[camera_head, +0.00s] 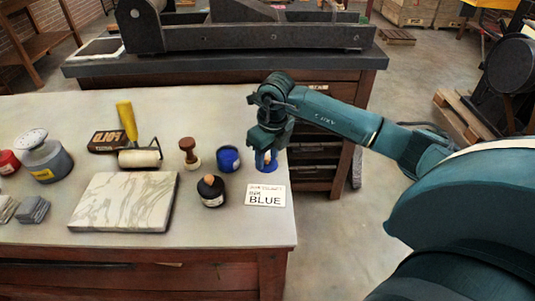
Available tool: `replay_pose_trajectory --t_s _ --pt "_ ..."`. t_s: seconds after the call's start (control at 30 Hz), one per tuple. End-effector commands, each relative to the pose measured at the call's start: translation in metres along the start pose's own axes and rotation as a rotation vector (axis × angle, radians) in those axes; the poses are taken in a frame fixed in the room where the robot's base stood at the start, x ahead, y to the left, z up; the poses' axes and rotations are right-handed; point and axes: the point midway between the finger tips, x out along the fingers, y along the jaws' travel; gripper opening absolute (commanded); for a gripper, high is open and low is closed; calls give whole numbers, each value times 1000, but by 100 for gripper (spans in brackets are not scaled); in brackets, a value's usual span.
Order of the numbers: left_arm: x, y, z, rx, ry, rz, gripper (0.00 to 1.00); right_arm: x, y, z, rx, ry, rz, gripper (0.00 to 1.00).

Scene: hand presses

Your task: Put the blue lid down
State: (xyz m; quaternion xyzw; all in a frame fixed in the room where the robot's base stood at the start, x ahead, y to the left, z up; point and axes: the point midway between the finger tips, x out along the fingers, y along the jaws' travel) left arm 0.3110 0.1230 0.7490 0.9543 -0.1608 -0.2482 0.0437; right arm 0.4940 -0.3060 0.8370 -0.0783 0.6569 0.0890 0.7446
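The blue lid (266,168), a flat blue disc with a pale wooden knob, is near the right edge of the table. My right gripper (267,156) points down directly over it, with its fingers at the knob. The fingers appear closed around the knob, though they partly hide it. The lid is at or just above the tabletop; I cannot tell whether it touches. The blue jar (229,158) stands open just left of the lid. A white card reading BLUE (265,195) lies in front of the lid. My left gripper is not in view.
A black jar (211,191) with a knobbed lid stands left of the card. A marbled slab (125,202), a roller (140,158), a wooden-handled stamp (188,153) and a grey tin (45,160) fill the left. The table's (240,230) front right is clear. A press (250,38) stands behind.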

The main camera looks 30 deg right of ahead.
Motion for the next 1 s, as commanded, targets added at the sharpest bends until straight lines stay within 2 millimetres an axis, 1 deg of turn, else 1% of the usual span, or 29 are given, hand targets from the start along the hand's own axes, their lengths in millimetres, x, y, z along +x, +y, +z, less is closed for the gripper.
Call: replay_pose_trajectory --t_s 0.03,0.17,0.4,0.5,0.6,0.7,0.8,1.0 --pt "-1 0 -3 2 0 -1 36 -4 0 1 0 -1 0 40" --pt "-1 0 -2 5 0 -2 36 -18 -1 1 1 -4 -2 40" --pt "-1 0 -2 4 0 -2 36 -70 0 2 0 -6 -2 40" --pt "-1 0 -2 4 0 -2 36 -90 0 2 -1 -6 -1 40" --pt "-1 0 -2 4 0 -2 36 -106 0 1 0 -4 -1 40" --pt "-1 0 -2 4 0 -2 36 -116 0 1 0 -3 -1 40" --pt "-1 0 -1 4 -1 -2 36 -122 0 0 0 -1 0 40" --pt "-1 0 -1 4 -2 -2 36 -123 0 0 0 0 0 40"
